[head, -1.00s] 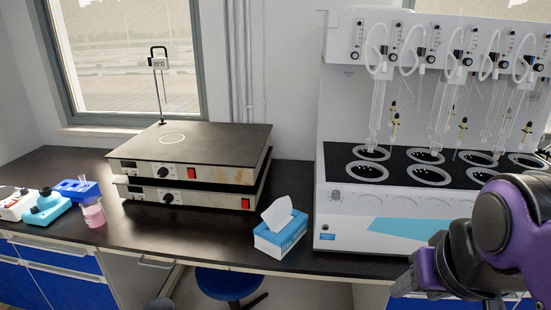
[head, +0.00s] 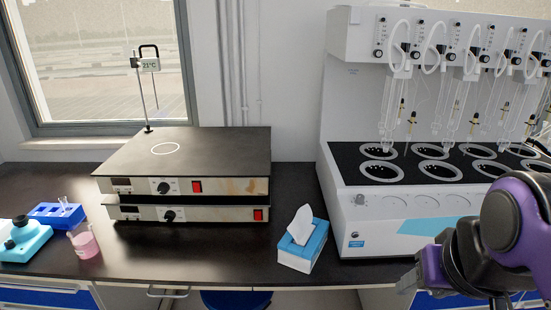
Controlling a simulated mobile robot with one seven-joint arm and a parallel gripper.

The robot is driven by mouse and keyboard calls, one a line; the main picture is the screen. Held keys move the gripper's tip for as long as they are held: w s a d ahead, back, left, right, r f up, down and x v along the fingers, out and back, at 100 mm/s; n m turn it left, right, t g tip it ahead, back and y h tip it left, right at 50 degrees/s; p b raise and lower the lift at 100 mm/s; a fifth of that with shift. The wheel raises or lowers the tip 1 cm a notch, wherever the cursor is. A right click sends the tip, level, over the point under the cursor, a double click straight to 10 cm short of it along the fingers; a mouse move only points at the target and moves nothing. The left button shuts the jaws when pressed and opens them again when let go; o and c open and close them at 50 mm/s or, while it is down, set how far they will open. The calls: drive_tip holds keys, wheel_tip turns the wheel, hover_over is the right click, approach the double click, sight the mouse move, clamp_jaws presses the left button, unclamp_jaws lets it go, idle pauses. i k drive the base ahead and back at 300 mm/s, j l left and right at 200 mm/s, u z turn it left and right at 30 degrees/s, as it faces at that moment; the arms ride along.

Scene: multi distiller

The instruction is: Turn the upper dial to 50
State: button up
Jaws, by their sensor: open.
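Two flat hot plates are stacked on the black bench, left of centre. The upper hot plate (head: 215,187) has a black dial (head: 164,187) and a red switch (head: 197,187) on its front. The lower hot plate (head: 214,214) has a similar dial (head: 169,216). The dial marks and display digits are too small to read. The white distiller (head: 345,185) at the right also has a grey dial (head: 360,199) on its front. My gripper (head: 412,281) is at the lower right, in front of the distiller, open and apart from every dial. Its lower part is partly cut off.
A tissue box (head: 300,246) stands between the hot plates and the distiller, near the front edge. A thermometer stand (head: 149,65) rises behind the plates. A pink beaker (head: 84,243) and blue rack (head: 56,215) are at the left. The bench (head: 180,242) before the plates is clear.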

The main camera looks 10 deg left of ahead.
sight(163, 188)
drive_tip(key=j+z, duration=0.2)
drive_tip(key=j, duration=1.55)
